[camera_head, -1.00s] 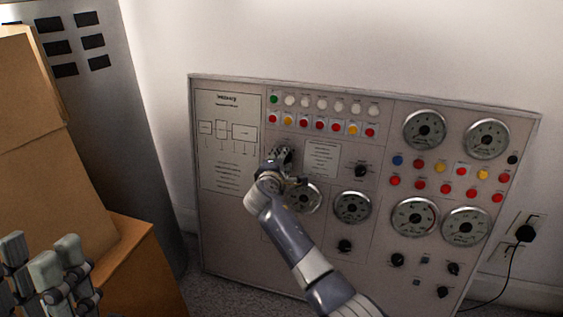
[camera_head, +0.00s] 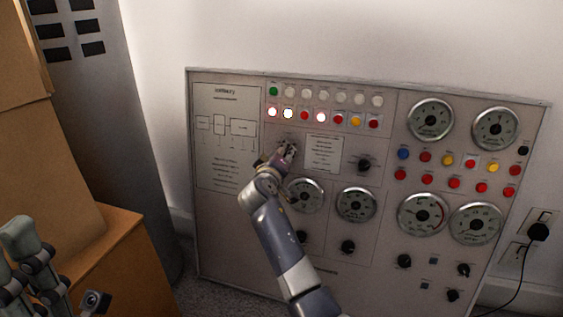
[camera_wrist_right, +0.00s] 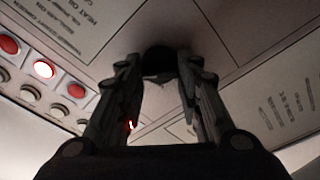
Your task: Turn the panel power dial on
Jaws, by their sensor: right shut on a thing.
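The grey control panel (camera_head: 225,240) stands against the wall. My right gripper (camera_head: 288,152) is at its upper left-middle part, below the rows of small lights. In the right wrist view, a black dial (camera_wrist_right: 160,62) sits between the two fingertips, and the gripper is shut on it. The gripper hides the dial in the head view.
Cardboard boxes (camera_head: 60,170) are stacked on the left before a grey cabinet (camera_head: 125,130). Other black knobs (camera_head: 364,165) and round gauges (camera_head: 430,120) are on the panel. A black plug (camera_head: 538,232) with a cord is in the wall socket at the right.

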